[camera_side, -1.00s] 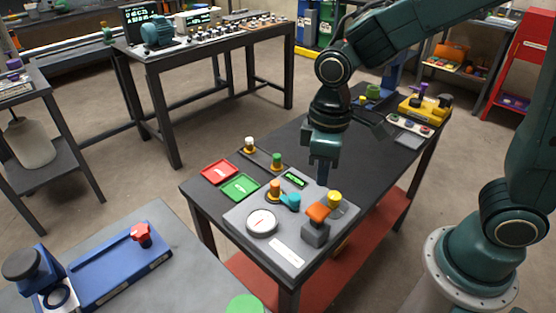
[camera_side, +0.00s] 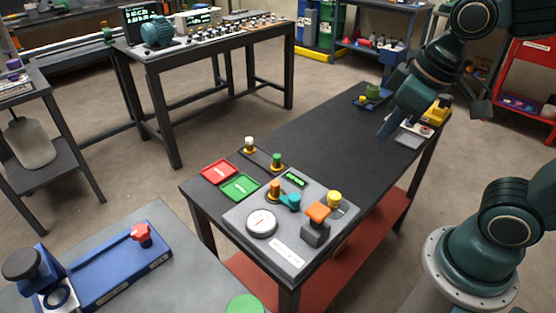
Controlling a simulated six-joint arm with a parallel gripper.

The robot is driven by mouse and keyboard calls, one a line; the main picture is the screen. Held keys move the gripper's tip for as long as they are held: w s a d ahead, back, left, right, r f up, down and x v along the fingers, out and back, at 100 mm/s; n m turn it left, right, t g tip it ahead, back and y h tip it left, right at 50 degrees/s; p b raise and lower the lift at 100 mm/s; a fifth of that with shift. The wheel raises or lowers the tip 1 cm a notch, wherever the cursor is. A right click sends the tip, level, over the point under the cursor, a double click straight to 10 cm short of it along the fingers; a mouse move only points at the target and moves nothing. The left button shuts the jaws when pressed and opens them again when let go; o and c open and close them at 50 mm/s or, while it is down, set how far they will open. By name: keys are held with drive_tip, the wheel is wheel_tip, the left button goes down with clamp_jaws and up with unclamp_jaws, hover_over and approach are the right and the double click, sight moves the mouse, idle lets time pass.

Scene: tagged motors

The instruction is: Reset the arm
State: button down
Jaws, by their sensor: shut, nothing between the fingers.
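My arm is raised over the right side of the dark work table (camera_side: 330,130). My gripper (camera_side: 386,130) points down and to the left, above the table's far right part, shut and empty. It is clear of the grey panel (camera_side: 283,248) at the table's near end. A white-topped part (camera_side: 249,143) and a green-topped part (camera_side: 277,160) stand on a dark strip behind the panel. A red tray (camera_side: 219,172) and a green tray (camera_side: 240,187) lie at the left edge.
The panel carries a round dial (camera_side: 262,222), an orange-topped block (camera_side: 317,214), a yellow knob (camera_side: 334,198) and a small green display (camera_side: 295,180). A yellow device (camera_side: 437,112) stands at the far right end. The middle of the table is clear.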

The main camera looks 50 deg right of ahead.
drive_tip(key=shift+m+t, duration=0.8)
drive_tip(key=shift+m, duration=0.1)
drive_tip(key=shift+s+d+r, duration=0.3)
drive_tip(key=shift+s+d, duration=0.05)
drive_tip(key=shift+s, duration=0.35)
drive_tip(key=shift+s+d+r, duration=0.25)
drive_tip(key=shift+s+d, duration=0.15)
drive_tip(key=shift+s, duration=0.25)
drive_tip(key=shift+s+d+r, duration=0.3)
drive_tip(key=shift+s+d, duration=0.05)
drive_tip(key=shift+s, duration=0.35)
